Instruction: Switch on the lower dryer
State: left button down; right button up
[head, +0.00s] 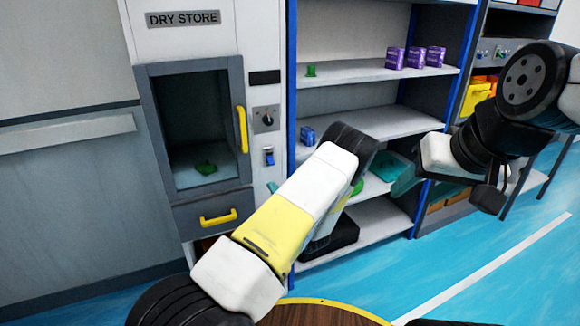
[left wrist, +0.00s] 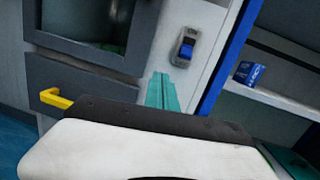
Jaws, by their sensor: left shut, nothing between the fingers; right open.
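The dryer cabinet (head: 183,45) is labelled DRY STORE and has a window with a grey frame and a small green item inside. A blue rocker switch (head: 269,156) sits on its right panel below a round knob (head: 266,118). The switch also shows in the left wrist view (left wrist: 186,49); I cannot tell its setting. My left gripper (head: 272,187) has its teal fingers shut and empty, just below the switch and seemingly apart from it. The fingers also show in the left wrist view (left wrist: 162,90). My right gripper (head: 403,180) is open, with teal fingers, before the shelves.
A yellow door handle (head: 242,129) stands left of the switch, and a drawer with a yellow handle (head: 218,218) is below. Open shelves (head: 375,123) stand to the right, with purple boxes (head: 415,58) and a blue box (head: 308,135). Blue floor lies clear at right.

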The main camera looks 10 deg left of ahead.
aim_at(269, 171)
pick_arm(q)
jog(key=d+f+m+t+h, duration=0.1)
jog(key=w+d+f+m+h, duration=0.1)
jog(key=d, duration=0.1)
jog(key=shift+f+t, duration=0.3)
jog(key=shift+t, duration=0.1)
jog(key=x, duration=0.9)
jog(key=shift+w+a, duration=0.2)
jog(key=shift+a, duration=0.05)
jog(key=r, duration=0.2)
jog(key=s+d+r, duration=0.1)
jog(key=shift+s+r, duration=0.15)
jog(key=shift+r, duration=0.2)
